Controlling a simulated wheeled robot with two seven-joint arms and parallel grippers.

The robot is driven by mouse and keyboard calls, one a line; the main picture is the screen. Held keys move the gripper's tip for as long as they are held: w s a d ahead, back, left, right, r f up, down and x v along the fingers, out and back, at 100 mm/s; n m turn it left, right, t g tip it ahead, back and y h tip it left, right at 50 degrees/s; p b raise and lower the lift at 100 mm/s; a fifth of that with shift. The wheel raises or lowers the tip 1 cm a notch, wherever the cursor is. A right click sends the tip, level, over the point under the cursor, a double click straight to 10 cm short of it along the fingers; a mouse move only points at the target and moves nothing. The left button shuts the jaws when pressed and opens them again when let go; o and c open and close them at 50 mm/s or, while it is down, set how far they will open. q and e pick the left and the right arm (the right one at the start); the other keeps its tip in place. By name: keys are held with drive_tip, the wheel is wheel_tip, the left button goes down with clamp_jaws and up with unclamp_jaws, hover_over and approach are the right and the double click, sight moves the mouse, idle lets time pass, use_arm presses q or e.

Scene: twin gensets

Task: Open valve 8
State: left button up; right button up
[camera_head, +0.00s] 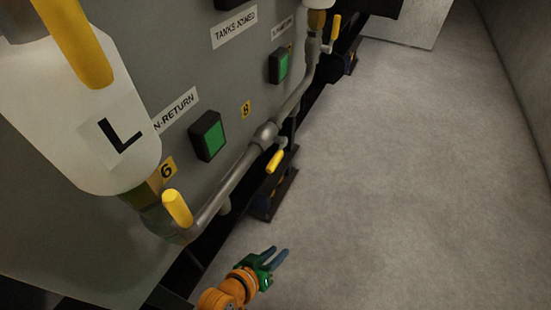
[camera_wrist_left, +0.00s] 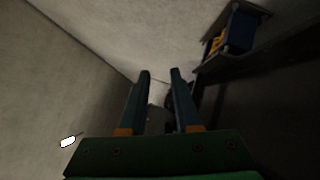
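A yellow tag with what looks like an 8 (camera_head: 245,109) is on the grey tank panel in the head view. Below it, a short yellow valve handle (camera_head: 275,161) sticks out from the grey pipe, pointing down to the left. I take this as valve 8. My left gripper (camera_head: 280,255) is below that handle in the picture, over the floor and apart from it. Its two blue fingers are spread with nothing between them; they also show in the left wrist view (camera_wrist_left: 160,75), where no valve handle can be made out. My right gripper is not in view.
A yellow handle (camera_head: 177,208) sits by the tag 6 (camera_head: 168,169), and another (camera_head: 336,27) is farther up the pipe. The white L tank (camera_head: 95,110) fills the left. Green buttons (camera_head: 209,137) are on the panel. The floor (camera_head: 400,190) at right is clear.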

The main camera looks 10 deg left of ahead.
sight(275, 160)
use_arm(q)
drive_tip(key=w+a+r+n+t+y+p, duration=0.15)
drive_tip(key=r+n+t+y+p, duration=0.35)
drive_tip(key=r, duration=0.7)
drive_tip(key=w+r+n+t+y+p, duration=0.1)
drive_tip(key=w+r+n+t+p, duration=0.15)
drive_tip(key=r+n+t, duration=0.65)
drive_tip(key=w+r+g, duration=0.1)
drive_tip(key=w, duration=0.1)
drive_tip(key=w+r+m+g, duration=0.1)
drive_tip(key=w, duration=0.1)
drive_tip(key=w+r+g, duration=0.1)
drive_tip(key=w, duration=0.1)
drive_tip(key=shift+r+m, duration=0.2)
drive_tip(key=shift+m, duration=0.2)
clamp_jaws()
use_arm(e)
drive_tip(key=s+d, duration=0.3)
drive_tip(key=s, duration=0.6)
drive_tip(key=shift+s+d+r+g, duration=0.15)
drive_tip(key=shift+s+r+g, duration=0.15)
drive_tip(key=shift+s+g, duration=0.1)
